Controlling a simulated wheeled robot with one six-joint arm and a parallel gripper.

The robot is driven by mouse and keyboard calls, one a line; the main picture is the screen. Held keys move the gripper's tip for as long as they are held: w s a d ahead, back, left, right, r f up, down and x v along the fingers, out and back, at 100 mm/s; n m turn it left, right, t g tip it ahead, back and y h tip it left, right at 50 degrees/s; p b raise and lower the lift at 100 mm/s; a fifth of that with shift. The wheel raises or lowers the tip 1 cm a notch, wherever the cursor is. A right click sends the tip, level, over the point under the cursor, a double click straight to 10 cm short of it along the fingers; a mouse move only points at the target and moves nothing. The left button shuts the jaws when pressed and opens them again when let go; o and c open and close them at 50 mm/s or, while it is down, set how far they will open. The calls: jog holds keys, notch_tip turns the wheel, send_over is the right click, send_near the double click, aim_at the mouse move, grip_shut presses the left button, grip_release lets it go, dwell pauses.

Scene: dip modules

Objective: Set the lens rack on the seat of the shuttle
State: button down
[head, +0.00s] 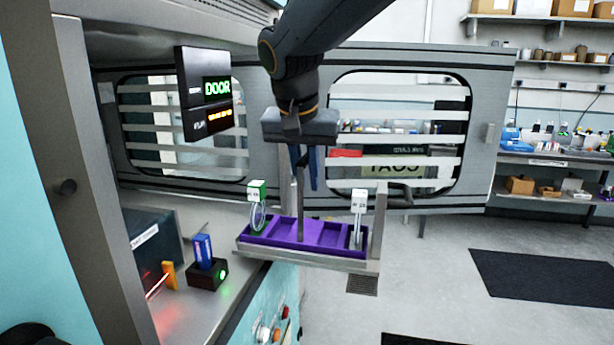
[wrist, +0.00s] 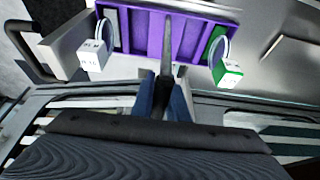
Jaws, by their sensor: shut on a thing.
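The lens rack is a purple tray (head: 325,233) with a tall grey post (head: 300,205) at its middle. It carries a lens with a green-and-white tag (head: 257,190) at its left and one with a white tag (head: 359,202) at its right. My gripper (head: 306,180) is above the rack, its blue fingers shut on the post; the wrist view (wrist: 165,95) shows them around it. The shuttle appears to be the grey metal ledge (head: 345,264) with an upright end plate at right. The rack is over it, looking level; I cannot tell whether they touch.
A grey door (head: 490,90) with barred windows stands behind the rack. A blue-topped black device (head: 207,273) with a green light sits on the counter, beside an orange piece (head: 169,275). Open floor lies right.

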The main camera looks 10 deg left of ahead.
aim_at(301, 161)
jog(key=shift+f, duration=0.1)
jog(key=c, duration=1.7)
grip_release()
jog(key=shift+c, duration=0.2)
jog(key=b+v, duration=0.2)
jog(key=v, duration=1)
